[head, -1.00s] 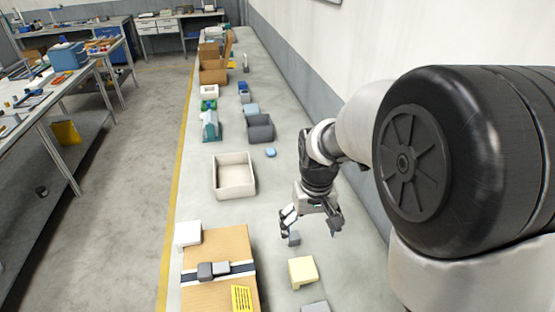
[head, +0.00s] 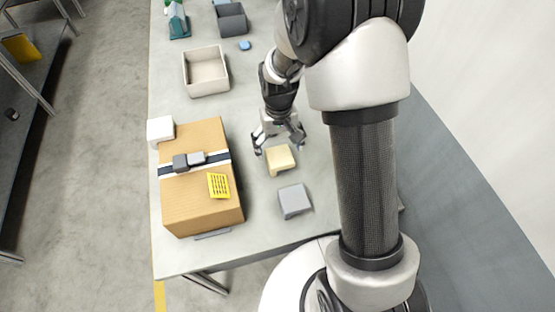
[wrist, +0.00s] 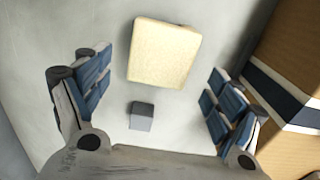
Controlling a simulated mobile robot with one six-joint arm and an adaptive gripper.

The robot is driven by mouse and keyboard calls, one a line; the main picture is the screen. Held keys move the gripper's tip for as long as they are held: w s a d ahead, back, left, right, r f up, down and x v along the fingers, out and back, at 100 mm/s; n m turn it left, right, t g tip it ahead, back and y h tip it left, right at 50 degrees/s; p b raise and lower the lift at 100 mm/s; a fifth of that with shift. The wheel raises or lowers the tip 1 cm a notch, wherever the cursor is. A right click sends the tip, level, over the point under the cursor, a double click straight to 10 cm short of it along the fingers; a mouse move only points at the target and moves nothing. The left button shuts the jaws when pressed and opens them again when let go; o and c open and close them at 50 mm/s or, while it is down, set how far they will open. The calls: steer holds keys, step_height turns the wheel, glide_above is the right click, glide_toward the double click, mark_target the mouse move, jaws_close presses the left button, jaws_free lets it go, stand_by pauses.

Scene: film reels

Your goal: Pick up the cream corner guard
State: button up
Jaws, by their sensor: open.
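The cream corner guard (head: 280,160) lies on the grey bench, right of the cardboard box. In the wrist view it is a pale yellow block (wrist: 163,52), ahead of the fingertips and roughly centred between them. My gripper (head: 279,149) is open and empty, just behind and above the guard in the head view. In the wrist view its blue-padded fingers (wrist: 158,82) are spread wide, and neither visibly touches the guard. A small grey cube (wrist: 142,116) lies between the fingers, closer to the palm; my gripper hides it in the head view.
The taped cardboard box (head: 205,212) stands left of the guard and carries small grey blocks and a yellow label. It also shows in the wrist view (wrist: 292,60). A grey block (head: 294,201) lies in front of the guard. An open cream bin (head: 206,88) stands behind the box.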

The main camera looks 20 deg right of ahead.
mark_target(279, 155)
steer(key=f, duration=0.1)
steer(key=f+b, duration=0.1)
steer(key=f, duration=0.1)
steer(key=f+b, duration=0.1)
steer(key=f, duration=0.1)
steer(key=shift+s+f, duration=0.15)
steer(key=shift+s, duration=0.1)
steer(key=shift+c, duration=0.6)
steer(key=c, duration=1)
step_height(279, 155, up, 20)
steer(key=p, duration=0.5)
steer(key=shift+p, duration=0.4)
